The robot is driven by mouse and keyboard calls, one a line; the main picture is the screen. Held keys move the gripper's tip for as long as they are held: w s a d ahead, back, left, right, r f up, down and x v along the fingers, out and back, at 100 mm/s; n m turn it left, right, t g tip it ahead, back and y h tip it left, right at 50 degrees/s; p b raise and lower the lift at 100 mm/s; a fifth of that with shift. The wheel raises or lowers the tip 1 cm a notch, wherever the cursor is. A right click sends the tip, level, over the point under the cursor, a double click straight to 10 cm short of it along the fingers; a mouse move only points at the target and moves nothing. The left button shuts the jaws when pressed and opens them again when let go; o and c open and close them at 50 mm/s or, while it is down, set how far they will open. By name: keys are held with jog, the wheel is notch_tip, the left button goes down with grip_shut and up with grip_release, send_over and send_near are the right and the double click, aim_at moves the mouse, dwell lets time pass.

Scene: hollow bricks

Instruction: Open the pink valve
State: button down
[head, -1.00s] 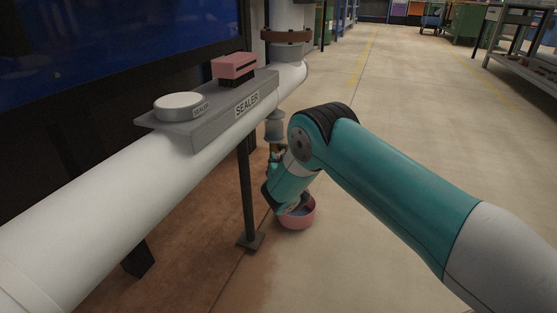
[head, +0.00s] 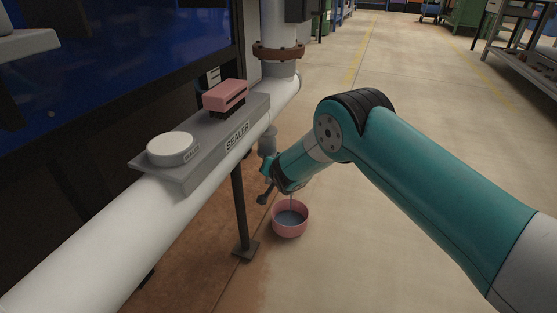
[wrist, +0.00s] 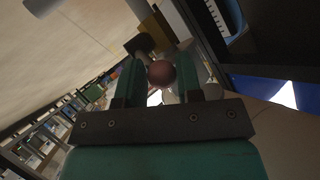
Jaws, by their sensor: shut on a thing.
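My gripper (wrist: 157,76) is shut on a round, dull reddish-pink knob (wrist: 161,73), which shows between its two green fingers in the wrist view. I take this knob to be the valve's handle end; the rest of the valve is mostly hidden. In the head view my gripper (head: 275,178) is low beside a short grey down-pipe (head: 267,142) under the white pipe. A small dark piece (head: 263,198) hangs below it. A pink bowl (head: 276,222) stands on the floor below, with grey-blue liquid in it. A thin line like a stream comes down into it.
The large white pipe (head: 100,240) runs along the left on a black post (head: 240,212). A grey tray (head: 183,178) on it holds a white tin (head: 170,150) and a pink brush (head: 225,96).

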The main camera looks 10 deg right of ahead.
jog(key=shift+w+d+r+m+g+p, duration=0.1)
jog(key=shift+w+r+m+g+p, duration=0.2)
jog(key=shift+r+g+p, duration=0.25)
jog(key=shift+f, duration=0.15)
jog(key=shift+y, duration=0.3)
jog(key=c, duration=0.8)
grip_release()
